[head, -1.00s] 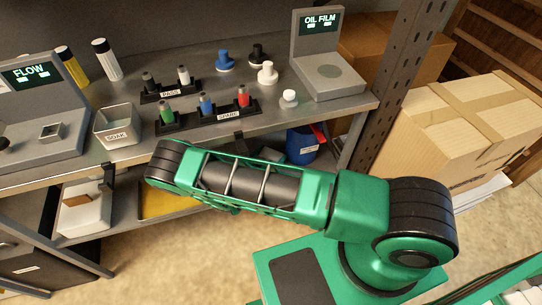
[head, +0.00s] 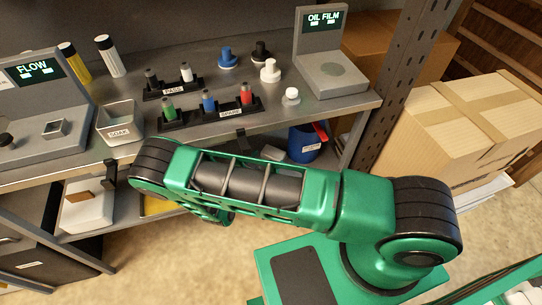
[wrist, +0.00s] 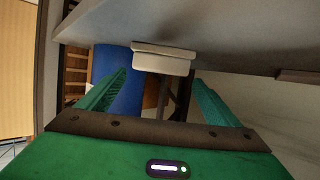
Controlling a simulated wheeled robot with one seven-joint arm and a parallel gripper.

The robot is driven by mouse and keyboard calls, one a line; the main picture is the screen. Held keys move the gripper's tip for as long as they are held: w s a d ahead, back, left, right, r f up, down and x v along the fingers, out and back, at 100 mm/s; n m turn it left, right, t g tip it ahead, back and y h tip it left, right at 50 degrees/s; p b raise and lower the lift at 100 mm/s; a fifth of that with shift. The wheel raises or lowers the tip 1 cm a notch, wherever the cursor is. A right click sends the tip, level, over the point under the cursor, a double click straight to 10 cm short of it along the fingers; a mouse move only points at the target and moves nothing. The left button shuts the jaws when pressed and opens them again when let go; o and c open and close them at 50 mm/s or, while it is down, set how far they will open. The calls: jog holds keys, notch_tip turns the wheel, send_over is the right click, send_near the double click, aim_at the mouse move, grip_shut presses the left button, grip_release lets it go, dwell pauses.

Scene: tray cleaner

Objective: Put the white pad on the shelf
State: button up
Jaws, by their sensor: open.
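A white knobbed piece (head: 270,70), which may be the white pad, stands on the bench top near a blue one and a black one. A pale flat-sided block (wrist: 163,60) shows in the wrist view, ahead between my fingers and close against a grey surface above; I cannot tell if it is the pad. My gripper (wrist: 160,95) is open, with nothing between its fingertips. In the head view it is hidden under my arm, below the bench's front edge. The lower shelf (head: 105,232) is partly covered by my arm.
A blue bin (head: 305,143) stands under the bench and shows in the wrist view (wrist: 120,80). The bench (head: 330,110) holds the oil film device (head: 325,70), labelled racks and a soak cup (head: 120,122). A white box (head: 88,210) sits below left. Cartons stand right.

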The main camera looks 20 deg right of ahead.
jog(key=shift+v, duration=2.5)
